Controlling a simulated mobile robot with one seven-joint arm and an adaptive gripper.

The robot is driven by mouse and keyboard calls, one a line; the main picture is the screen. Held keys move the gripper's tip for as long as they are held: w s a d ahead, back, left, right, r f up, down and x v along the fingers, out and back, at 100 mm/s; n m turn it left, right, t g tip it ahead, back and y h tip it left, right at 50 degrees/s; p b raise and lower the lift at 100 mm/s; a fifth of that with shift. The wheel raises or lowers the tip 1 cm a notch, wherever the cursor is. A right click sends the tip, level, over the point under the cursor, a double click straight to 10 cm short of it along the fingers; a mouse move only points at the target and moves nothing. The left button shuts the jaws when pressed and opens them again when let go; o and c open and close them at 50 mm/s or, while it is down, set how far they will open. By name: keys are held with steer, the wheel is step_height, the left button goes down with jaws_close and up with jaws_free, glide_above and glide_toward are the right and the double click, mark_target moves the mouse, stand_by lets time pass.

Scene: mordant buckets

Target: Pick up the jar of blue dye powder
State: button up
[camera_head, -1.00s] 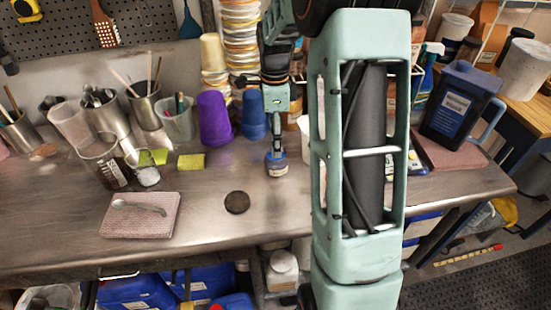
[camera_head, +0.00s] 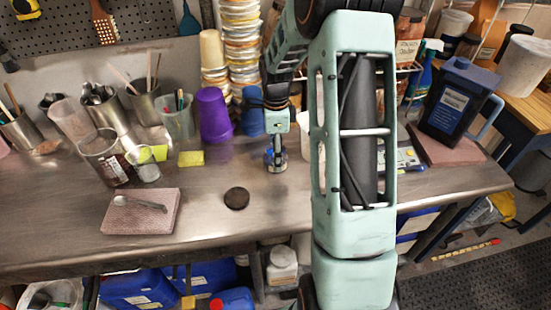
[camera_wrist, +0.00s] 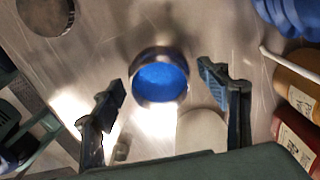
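The jar of blue dye powder (camera_head: 275,164) is a small open jar on the metal table. In the wrist view the jar (camera_wrist: 160,76) shows from above, with bright blue powder inside its round rim. My gripper (camera_head: 277,147) is right over the jar in the head view, pointing down. In the wrist view my gripper (camera_wrist: 163,82) is open, with one finger on each side of the jar and a gap to both. I cannot tell how far the fingertips are above the rim. My fingers partly hide the jar in the head view.
A dark round disc (camera_head: 237,198) lies to the jar's left front. A purple cup (camera_head: 214,115) stands behind left. A pale container (camera_wrist: 202,132) stands close to the jar in the wrist view, with bottles (camera_wrist: 298,140) at right. The table front is mostly clear.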

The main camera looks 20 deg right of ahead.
steer(key=c, duration=1)
steer(key=shift+c, duration=0.3)
steer(key=shift+r, duration=0.15)
